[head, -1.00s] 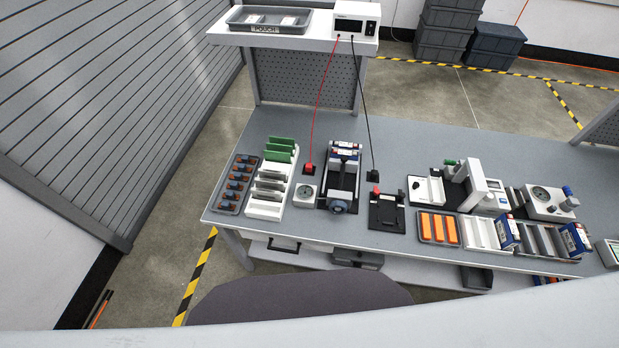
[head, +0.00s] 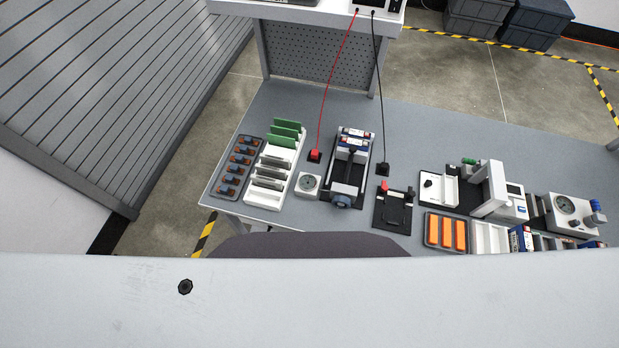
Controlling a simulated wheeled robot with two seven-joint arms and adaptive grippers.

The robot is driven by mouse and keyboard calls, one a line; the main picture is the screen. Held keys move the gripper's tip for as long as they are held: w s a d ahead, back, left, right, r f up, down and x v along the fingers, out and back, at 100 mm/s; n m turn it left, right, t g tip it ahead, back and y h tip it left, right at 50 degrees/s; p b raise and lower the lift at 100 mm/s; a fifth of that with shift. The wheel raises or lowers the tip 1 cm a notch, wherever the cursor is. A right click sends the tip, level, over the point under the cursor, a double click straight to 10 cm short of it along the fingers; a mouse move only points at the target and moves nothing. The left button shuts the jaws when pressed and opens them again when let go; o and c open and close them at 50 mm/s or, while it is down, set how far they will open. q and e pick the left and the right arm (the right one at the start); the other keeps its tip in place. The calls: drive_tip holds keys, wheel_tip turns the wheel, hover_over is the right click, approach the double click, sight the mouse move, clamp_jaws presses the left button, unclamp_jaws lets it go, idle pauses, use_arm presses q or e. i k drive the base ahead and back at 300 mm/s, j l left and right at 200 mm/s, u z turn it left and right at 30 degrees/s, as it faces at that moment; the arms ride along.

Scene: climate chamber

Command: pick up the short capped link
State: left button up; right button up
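I cannot single out the short capped link with certainty at this size. A small red-topped piece (head: 384,186) stands at the back left of a black fixture (head: 393,222) mid-bench. A grey tray (head: 224,194) at the bench's left end holds several small dark pieces with orange-brown parts. Neither of my grippers is in view.
Red and black leads hang from the shelf. A dark rounded seat (head: 310,244) stands before the bench.

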sight(226, 191)
drive_tip(key=u, duration=1.05)
drive_tip(key=k+l+z, duration=0.3)
drive_tip(key=k+l, duration=0.15)
drive_tip(key=l, duration=0.3)
drive_tip(key=k+l+z, duration=0.1)
drive_tip(key=l, duration=0.3)
drive_tip(key=k+l+z, duration=0.15)
drive_tip(key=k+l, duration=0.15)
drive_tip(key=l, duration=0.1)
